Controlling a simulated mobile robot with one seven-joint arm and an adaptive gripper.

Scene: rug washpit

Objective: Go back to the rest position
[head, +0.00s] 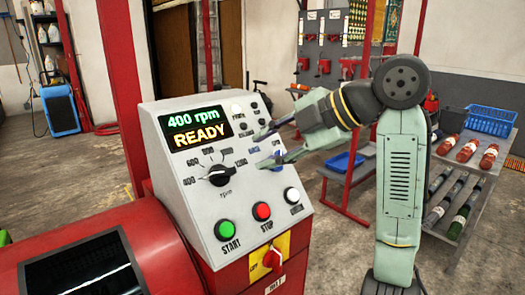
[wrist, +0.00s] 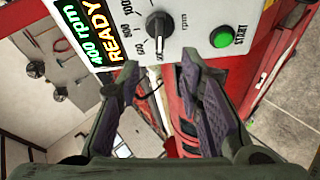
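My gripper (head: 265,147) is beside the white front of a red control panel (head: 243,212) in the head view. Its two fingers are spread apart with nothing between them, as the wrist view (wrist: 160,95) also shows. The black rpm knob (head: 220,175) is to the left of the fingertips, and it also shows in the wrist view (wrist: 157,24). The display (head: 194,129) reads "400 rpm READY". Whether a fingertip touches the panel cannot be told.
The panel has a green start button (head: 225,229), a red stop button (head: 262,211) and a red switch on yellow (head: 271,258). A sloped rack (head: 465,180) with bottles and a blue basket (head: 491,121) stands at right. A blue machine (head: 60,110) stands back left.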

